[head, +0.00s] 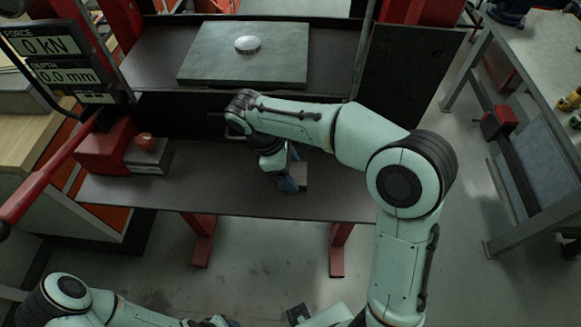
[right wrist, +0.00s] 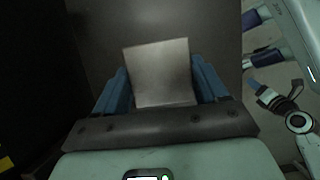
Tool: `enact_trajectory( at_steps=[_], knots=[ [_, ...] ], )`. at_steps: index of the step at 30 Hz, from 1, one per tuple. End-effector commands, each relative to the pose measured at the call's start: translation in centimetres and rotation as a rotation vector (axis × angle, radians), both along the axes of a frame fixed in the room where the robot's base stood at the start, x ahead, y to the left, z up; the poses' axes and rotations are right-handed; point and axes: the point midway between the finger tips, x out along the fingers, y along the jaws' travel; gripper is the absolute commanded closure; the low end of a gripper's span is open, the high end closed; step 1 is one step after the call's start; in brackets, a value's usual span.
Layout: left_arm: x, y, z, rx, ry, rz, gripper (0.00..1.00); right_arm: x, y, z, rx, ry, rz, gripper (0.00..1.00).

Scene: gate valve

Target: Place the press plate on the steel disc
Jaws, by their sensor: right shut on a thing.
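The steel disc (head: 248,44) is a small, shiny round piece lying on a grey-green slab on the press's upper shelf. The press plate (right wrist: 160,72) is a pale grey square between the blue fingers of my right gripper (right wrist: 162,88). My right gripper (head: 289,184) also shows in the head view, shut on the plate (head: 300,174) over the lower shelf, well in front of and below the disc. My left arm is low in the head view, and its gripper is too cut off at the bottom edge to judge.
The grey-green slab (head: 210,68) has clear room around the disc. Red press posts (head: 122,20) flank the upper shelf. A red box (head: 105,148) with a red knob sits at the lower shelf's left end. A force and depth display (head: 62,60) stands at the left.

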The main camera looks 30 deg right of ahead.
Motion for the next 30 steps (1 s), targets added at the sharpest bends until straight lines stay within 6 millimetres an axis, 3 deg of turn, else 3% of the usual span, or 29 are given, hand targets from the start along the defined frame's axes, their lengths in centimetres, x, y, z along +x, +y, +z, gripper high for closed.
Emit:
enact_trajectory(
  at_steps=[3, 4, 6, 17, 20, 30],
  knots=[
    [-0.1, 0.0, -0.1, 0.0, 0.001, 0.0, 0.57, 0.0, 0.0, -0.2, -0.001, -0.002, 0.0, 1.0],
    [-0.1, 0.0, -0.1, 0.0, 0.001, 0.0, 0.57, 0.0, 0.0, -0.3, -0.001, 0.001, 0.0, 0.21],
    [-0.1, 0.0, -0.1, 0.0, 0.001, 0.0, 0.57, 0.0, 0.0, -0.3, -0.001, 0.001, 0.0, 0.02],
    [0.1, 0.0, 0.1, 0.0, -0.001, 0.0, 0.57, 0.0, 0.0, 0.2, 0.0, -0.001, 0.0, 0.02],
    [0.3, 0.0, 0.5, 0.0, -0.003, 0.0, 0.57, 0.4, 0.5, 1.4, 0.0, -0.003, 0.002, 0.02],
    [2.1, 0.0, 2.8, 0.0, -0.025, 0.0, 0.57, 1.9, 2.8, 8.2, 0.001, -0.005, 0.002, 0.02]
  ],
)
